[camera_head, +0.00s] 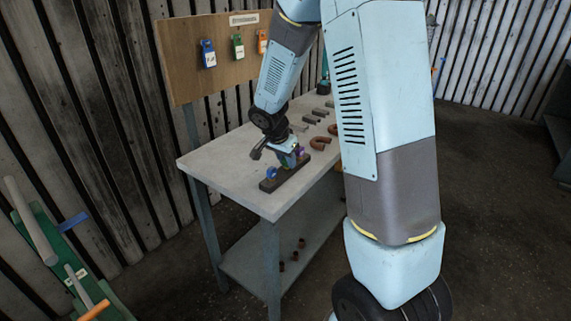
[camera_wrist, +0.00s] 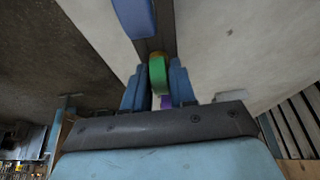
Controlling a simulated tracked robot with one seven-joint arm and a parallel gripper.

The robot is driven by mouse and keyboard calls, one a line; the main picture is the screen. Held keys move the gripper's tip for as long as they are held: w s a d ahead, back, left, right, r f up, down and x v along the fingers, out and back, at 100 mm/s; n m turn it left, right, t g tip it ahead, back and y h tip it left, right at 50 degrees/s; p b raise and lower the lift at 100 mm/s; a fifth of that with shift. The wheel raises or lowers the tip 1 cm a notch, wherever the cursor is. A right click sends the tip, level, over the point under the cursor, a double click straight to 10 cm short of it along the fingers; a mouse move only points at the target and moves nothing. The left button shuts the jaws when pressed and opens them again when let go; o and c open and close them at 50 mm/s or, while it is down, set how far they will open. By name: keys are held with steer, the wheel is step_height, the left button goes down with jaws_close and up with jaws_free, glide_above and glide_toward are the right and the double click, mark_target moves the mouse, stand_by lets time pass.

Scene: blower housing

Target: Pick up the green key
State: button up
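The green key (camera_wrist: 157,75) stands on a dark rack (camera_wrist: 154,45) on the bench, between a blue key (camera_wrist: 133,17) and a purple key (camera_wrist: 165,102). My gripper (camera_wrist: 158,72) has one blue finger on each side of the green key, very close to it. I cannot tell whether the fingers touch it. In the head view my gripper (camera_head: 288,150) is low over the rack (camera_head: 284,177), and the green key is mostly hidden there. The blue key (camera_head: 271,173) shows at the rack's near left end and the purple key (camera_head: 300,153) at the other side.
The grey bench (camera_head: 225,160) carries brown horseshoe-like parts (camera_head: 320,143) and dark blocks behind my gripper. A wooden board (camera_head: 185,55) with blue, green and orange tags stands at the bench's back. The bench's near left area is clear.

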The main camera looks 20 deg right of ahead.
jaws_close()
steer(key=shift+r, duration=0.25)
steer(key=r, duration=0.3)
steer(key=shift+s+r, duration=0.15)
steer(key=shift+s, duration=0.1)
steer(key=s+d+r, duration=0.1)
steer(key=s+r, duration=0.8)
steer(key=s, duration=0.4)
steer(key=shift+s+d, duration=0.25)
steer(key=shift+d, duration=0.05)
